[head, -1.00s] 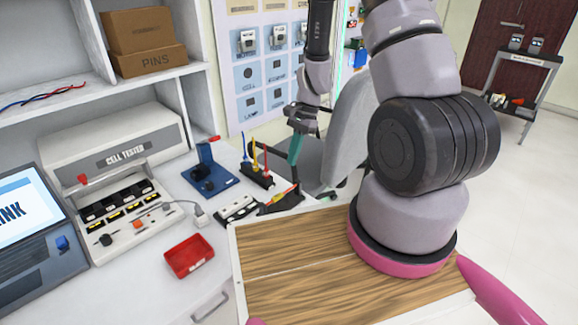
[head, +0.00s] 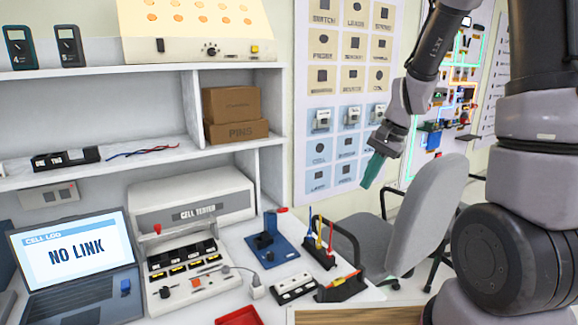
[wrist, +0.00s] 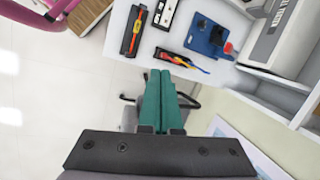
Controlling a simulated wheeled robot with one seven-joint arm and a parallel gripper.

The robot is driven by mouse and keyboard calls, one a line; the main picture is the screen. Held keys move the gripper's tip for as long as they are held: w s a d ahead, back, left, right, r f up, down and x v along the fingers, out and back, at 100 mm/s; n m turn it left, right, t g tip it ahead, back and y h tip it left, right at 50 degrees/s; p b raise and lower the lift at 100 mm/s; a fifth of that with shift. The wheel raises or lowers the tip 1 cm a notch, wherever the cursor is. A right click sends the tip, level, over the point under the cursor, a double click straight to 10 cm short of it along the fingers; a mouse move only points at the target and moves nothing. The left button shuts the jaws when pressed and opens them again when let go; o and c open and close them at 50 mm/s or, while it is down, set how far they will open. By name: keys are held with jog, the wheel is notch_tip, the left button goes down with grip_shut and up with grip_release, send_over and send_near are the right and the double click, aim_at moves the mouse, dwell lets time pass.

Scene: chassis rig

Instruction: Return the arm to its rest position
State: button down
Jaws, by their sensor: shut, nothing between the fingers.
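My gripper (head: 373,170) has teal fingers. In the head view it hangs in the air right of the bench, in front of the wall poster and near the grey chair. In the wrist view the two teal fingers (wrist: 159,100) lie side by side, shut and with nothing between them. My grey arm comes down from the upper right in the head view, its large dark joint at the right edge. The fingers appear clear of the bench and the tool holders.
The bench holds a laptop (head: 78,255), a cell tester (head: 193,197), a blue stand (head: 270,242), a screwdriver rack (head: 318,245), a black tool tray (head: 341,286) and a red bin (head: 240,316). A grey chair (head: 432,205) stands right of the bench. Shelves (head: 165,150) rise behind.

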jog(key=s+d+r+n+t, duration=0.1)
jog(key=s+r+n+t, duration=0.1)
jog(key=s+r, duration=0.5)
jog(key=s+d+r+n+t+h, duration=0.1)
jog(key=s+r+t, duration=0.3)
jog(key=r, duration=1)
jog(key=shift+s+d+n+h, duration=0.3)
jog(key=shift+s+d+n, duration=0.5)
jog(key=shift+s, duration=0.95)
jog(key=shift+a+r, duration=0.1)
jog(key=shift+a, duration=0.05)
